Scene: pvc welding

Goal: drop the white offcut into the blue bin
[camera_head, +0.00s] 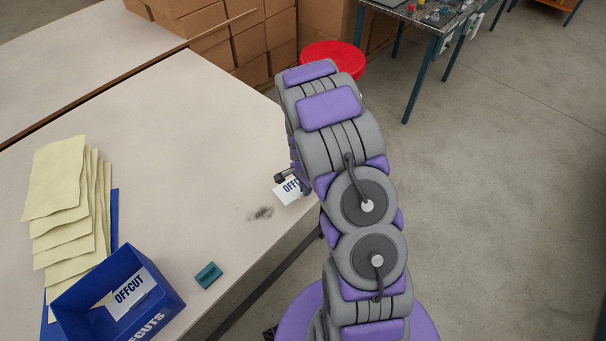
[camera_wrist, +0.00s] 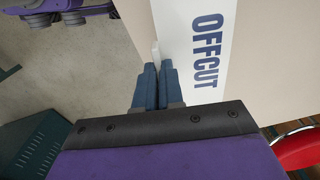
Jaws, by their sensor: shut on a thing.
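The white offcut (camera_head: 288,190) is a flat white piece with dark blue "OFFCUT" lettering. My gripper (camera_wrist: 158,68) is shut on it, and the piece shows large beside the fingers in the wrist view (camera_wrist: 208,70). In the head view it is by the table's right edge, partly hidden behind my arm. The blue bin (camera_head: 168,305) stands on the table at the lower left, well away from my gripper. Its open top faces up, and another white piece marked "OFFCUT" (camera_head: 130,290) lies in it.
A stack of pale yellow sheets (camera_head: 62,180) lies behind the bin on the table (camera_head: 190,120). A small teal block (camera_head: 208,275) is right of the bin, and a dark smudge marks the tabletop. A red round stool (camera_head: 345,55) and cardboard boxes (camera_head: 205,25) stand beyond.

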